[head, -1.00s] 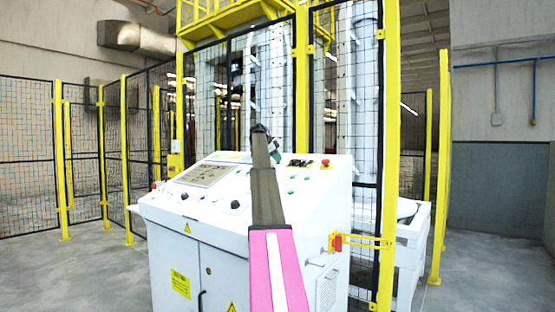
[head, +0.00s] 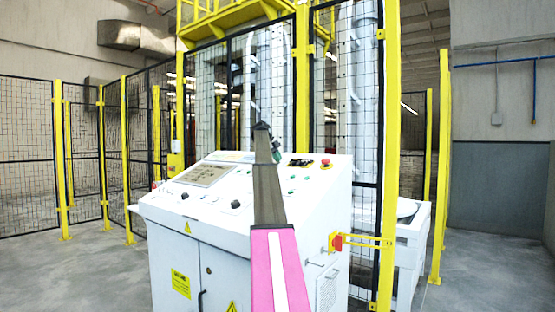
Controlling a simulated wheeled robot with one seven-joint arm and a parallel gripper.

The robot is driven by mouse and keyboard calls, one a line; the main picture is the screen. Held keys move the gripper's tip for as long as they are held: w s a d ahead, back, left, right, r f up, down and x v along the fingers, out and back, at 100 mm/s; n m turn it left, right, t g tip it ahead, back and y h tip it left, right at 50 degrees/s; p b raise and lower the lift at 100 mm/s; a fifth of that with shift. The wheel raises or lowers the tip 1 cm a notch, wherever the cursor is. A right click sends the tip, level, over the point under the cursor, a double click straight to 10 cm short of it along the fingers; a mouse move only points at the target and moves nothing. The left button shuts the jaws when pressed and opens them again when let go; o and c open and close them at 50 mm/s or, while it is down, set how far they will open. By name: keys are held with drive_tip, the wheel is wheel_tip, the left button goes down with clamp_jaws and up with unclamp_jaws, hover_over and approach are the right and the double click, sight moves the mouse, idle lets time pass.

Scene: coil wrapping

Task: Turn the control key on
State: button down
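The control key is not clearly identifiable on the white control console (head: 210,228). Its sloped panel has a dark knob (head: 235,204) at the front, another dark knob (head: 184,195) at the left, and small black switches (head: 300,162) near the back right. My gripper (head: 276,154) is small and partly hidden behind my own arm, over the back middle of the panel. Its fingers are too small to tell whether they are open, or whether they touch anything. My arm covers part of the panel's middle.
A red emergency button (head: 325,162) stands at the panel's right corner, near green buttons. A screen (head: 205,174) is set in the panel's left. A yellow-framed mesh fence (head: 390,130) rises behind. A red-and-yellow latch (head: 337,243) sticks out at the console's right side.

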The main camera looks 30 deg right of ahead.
idle(0.4)
drive_tip(key=c, duration=1.3)
unclamp_jaws()
drive_tip(key=shift+c, duration=0.2)
drive_tip(key=v, duration=1)
drive_tip(key=shift+a+r, duration=0.25)
drive_tip(key=shift+r, duration=0.05)
drive_tip(key=shift+w, duration=0.1)
